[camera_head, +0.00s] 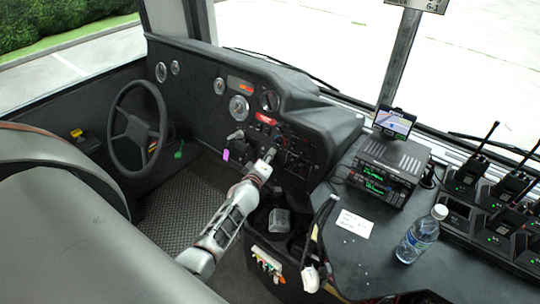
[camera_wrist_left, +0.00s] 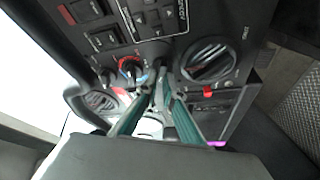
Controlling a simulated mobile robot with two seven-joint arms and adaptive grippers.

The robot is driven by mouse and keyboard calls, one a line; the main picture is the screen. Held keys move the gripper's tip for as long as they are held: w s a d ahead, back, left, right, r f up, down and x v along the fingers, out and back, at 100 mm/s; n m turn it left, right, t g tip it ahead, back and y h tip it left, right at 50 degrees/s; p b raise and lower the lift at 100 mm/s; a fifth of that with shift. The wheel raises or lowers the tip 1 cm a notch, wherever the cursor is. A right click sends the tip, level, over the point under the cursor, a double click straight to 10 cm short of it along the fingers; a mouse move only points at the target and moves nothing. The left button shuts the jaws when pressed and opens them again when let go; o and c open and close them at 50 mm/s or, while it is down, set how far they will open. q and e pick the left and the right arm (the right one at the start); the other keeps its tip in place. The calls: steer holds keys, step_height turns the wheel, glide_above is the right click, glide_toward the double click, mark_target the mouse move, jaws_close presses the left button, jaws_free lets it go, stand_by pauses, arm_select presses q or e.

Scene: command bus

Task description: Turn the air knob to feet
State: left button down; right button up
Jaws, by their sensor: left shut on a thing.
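The dashboard's control panel (camera_head: 292,150) faces me in the middle of the head view. My left gripper (camera_head: 269,156) reaches up to it from below. In the left wrist view its two teal fingers converge, and my left gripper (camera_wrist_left: 158,88) is shut on a small dark knob, which I take for the air knob (camera_wrist_left: 160,73). The fingertips hide most of it, so its pointer setting cannot be read. A knob with a red and blue ring (camera_wrist_left: 130,68) sits just left of it, apart from the fingers. My right gripper is not in view.
A round vent (camera_wrist_left: 210,60) lies right of the fingers. The steering wheel (camera_head: 137,127) stands at the left. A radio unit (camera_head: 385,168), a water bottle (camera_head: 418,236) and several handheld radios (camera_head: 470,172) occupy the right console. A driver's seat (camera_head: 70,230) fills the lower left.

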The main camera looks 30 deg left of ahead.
arm_select(q)
steer(key=shift+n, duration=0.3)
steer(key=c, duration=2.2)
jaws_free()
steer(key=shift+v, duration=3.8)
steer(key=s+d+f+m+g+h, duration=0.1)
steer(key=s+d+f+m+h, duration=0.1)
steer(key=s+d+m, duration=0.4)
steer(key=s+d+f+m+g+h, duration=0.2)
steer(key=s+d+f+m, duration=0.3)
steer(key=s, duration=0.7)
steer(key=s+d+f+m+g+h, duration=0.1)
steer(key=s+d+f+m, duration=0.3)
steer(key=s+d+m, duration=0.4)
steer(key=shift+s+d+f+g+h, duration=0.1)
steer(key=shift+s+d+g+h, duration=0.1)
steer(key=shift+s+g, duration=0.15)
steer(key=shift+s+d+g+h, duration=0.1)
steer(key=shift+s+g+h, duration=0.1)
steer(key=shift+s+g, duration=0.1)
